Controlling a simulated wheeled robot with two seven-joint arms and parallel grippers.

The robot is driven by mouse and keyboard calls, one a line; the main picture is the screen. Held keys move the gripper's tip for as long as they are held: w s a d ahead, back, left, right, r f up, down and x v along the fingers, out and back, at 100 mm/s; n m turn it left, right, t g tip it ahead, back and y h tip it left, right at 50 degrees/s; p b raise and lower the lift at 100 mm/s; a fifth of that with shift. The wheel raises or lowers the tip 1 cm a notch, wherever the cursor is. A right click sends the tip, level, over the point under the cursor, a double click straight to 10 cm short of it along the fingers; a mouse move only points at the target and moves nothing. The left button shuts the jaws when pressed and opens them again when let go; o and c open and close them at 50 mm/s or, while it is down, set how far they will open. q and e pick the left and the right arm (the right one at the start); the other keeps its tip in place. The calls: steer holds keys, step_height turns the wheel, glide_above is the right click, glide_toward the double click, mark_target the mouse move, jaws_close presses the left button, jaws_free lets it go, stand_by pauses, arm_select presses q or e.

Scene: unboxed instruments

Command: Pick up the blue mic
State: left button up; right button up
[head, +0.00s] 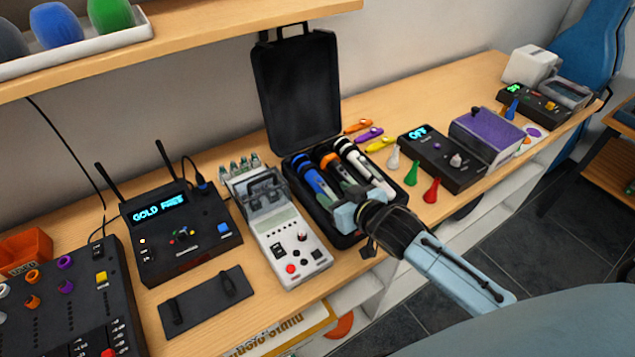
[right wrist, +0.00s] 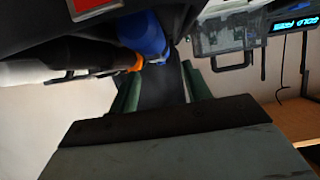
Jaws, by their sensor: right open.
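The blue mic (head: 311,182) lies in an open black case (head: 407,196), leftmost of three mics. Next to it are an orange-ringed mic (head: 330,160) and a white mic (head: 362,166). My right gripper (head: 347,212) is over the front of the case, near the lower ends of the mics, and hides part of them. In the right wrist view my right gripper (right wrist: 162,85) is open, with the blue mic (right wrist: 145,35) just beyond its fingers. I cannot tell whether they touch. My left gripper is not in view.
The case lid (head: 296,92) stands upright behind. A grey device (head: 283,240) stands close on the left, beside a black receiver (head: 180,235). Small red, green and white pieces and a black box (head: 440,160) are on the right. A shelf (head: 220,30) overhangs the back left.

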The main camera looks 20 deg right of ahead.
mark_target(324, 187)
steer(key=shift+x, duration=1.9)
steer(key=shift+r, duration=0.15)
steer(key=shift+c, duration=0.2)
steer(key=c, duration=1)
steer(key=shift+s, duration=0.1)
jaws_close()
